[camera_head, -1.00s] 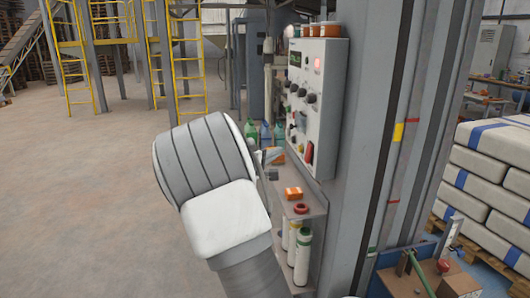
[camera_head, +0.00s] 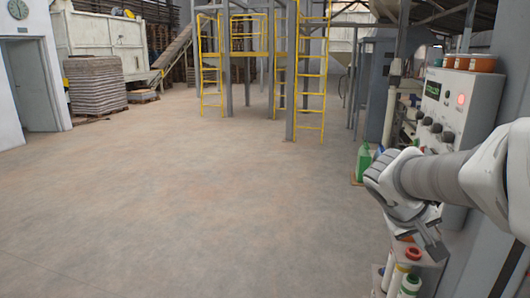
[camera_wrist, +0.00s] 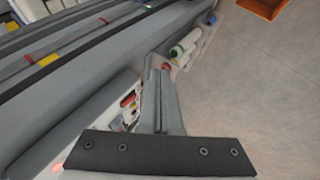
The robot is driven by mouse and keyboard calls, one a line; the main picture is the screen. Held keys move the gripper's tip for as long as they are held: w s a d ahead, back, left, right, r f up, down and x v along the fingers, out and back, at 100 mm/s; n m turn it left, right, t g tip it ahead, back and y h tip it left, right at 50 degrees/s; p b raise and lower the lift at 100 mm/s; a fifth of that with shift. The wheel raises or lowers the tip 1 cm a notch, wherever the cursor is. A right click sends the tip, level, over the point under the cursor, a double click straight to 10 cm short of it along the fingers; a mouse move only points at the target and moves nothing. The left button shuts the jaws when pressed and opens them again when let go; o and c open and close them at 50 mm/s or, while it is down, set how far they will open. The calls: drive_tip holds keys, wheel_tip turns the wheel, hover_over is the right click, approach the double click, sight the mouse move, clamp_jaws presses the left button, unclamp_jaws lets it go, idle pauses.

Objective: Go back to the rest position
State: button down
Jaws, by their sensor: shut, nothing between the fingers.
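My arm reaches in from the right in the head view, its white and grey links in front of the control panel (camera_head: 461,88). My gripper (camera_head: 433,247) hangs at the arm's end, beside the panel post and above the small shelf with bottles. In the wrist view my gripper (camera_wrist: 159,72) shows as grey fingers together beyond a dark bar with screws. The fingers are shut and nothing is between them. In that view the panel's face (camera_wrist: 128,103) shows partly behind the fingers.
Bottles with an orange-red cap (camera_head: 412,254) stand on the shelf near my gripper. A green bottle (camera_head: 363,162) stands behind the arm. Orange pots (camera_head: 482,63) sit on the panel. Yellow ladders (camera_head: 311,75) stand at the back. The floor at left and centre is wide and clear.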

drive_tip(key=s+a+r+t+y+p, duration=0.1)
drive_tip(key=s+a+y, duration=0.6)
drive_tip(key=s+a, duration=0.8)
drive_tip(key=shift+a+n+t+p, duration=0.3)
drive_tip(key=shift+a+t+p, duration=0.15)
drive_tip(key=shift+a, duration=0.45)
drive_tip(key=c, duration=1.6)
unclamp_jaws()
